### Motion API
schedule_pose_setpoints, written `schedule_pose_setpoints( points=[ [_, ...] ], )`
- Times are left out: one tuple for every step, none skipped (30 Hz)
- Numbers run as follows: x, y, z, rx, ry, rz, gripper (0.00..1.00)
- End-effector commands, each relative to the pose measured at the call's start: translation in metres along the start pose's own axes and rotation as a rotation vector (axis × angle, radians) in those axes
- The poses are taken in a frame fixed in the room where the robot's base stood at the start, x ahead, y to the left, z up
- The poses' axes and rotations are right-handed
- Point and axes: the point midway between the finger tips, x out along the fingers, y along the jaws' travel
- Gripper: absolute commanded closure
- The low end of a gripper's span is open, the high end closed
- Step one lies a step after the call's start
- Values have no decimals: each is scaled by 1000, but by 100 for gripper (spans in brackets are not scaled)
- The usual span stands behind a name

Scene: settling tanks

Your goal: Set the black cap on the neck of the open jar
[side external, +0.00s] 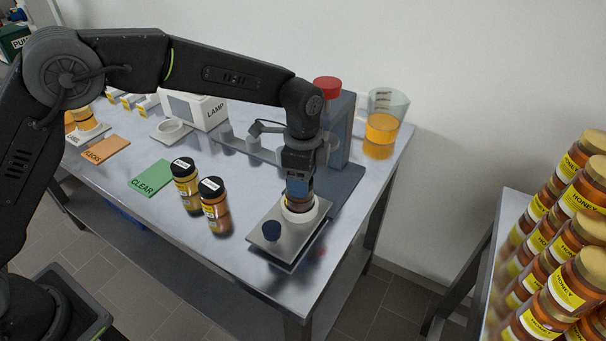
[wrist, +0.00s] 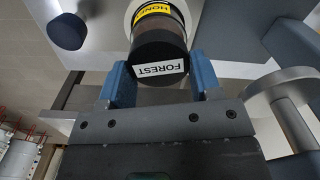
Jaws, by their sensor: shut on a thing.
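The black cap (wrist: 158,50), with a white FOREST label, is between the blue fingers of my gripper (wrist: 162,76) in the wrist view; my gripper is shut on it. A jar (wrist: 158,23) with a yellow HONEY label is directly beyond the cap, in line with it. I cannot tell whether the cap is fully seated on the neck. In the side view my gripper (side external: 298,190) points down over the jar, which stands in a white ring (side external: 299,212) on a metal plate (side external: 262,245). The gripper mostly hides cap and jar there.
Two black-capped jars (side external: 186,188) (side external: 214,212) stand left of the plate. A dark blue knob (side external: 272,231) rises from the plate. A grey stand (side external: 343,130) and a beaker of amber liquid (side external: 381,135) are behind. Green (side external: 151,177) and orange (side external: 106,149) cards lie left.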

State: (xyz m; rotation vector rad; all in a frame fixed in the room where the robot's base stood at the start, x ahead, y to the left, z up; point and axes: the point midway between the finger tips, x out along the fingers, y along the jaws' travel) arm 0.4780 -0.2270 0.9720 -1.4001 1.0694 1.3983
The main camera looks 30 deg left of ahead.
Motion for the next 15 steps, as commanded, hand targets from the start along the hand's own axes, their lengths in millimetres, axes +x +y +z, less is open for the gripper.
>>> schedule_pose_setpoints(
  points=[
    [0,0,0,0,0,0,53],
    [0,0,0,0,0,0,53],
    [0,0,0,0,0,0,53],
    [0,0,0,0,0,0,53],
    [0,0,0,0,0,0,53],
    [0,0,0,0,0,0,53],
    [0,0,0,0,0,0,53],
    [0,0,0,0,0,0,39],
    [0,0,0,0,0,0,35],
    [0,0,0,0,0,0,33],
    [0,0,0,0,0,0,30],
    [0,0,0,0,0,0,26],
    [0,0,0,0,0,0,23],
    [0,0,0,0,0,0,20],
    [0,0,0,0,0,0,16]
  ],
)
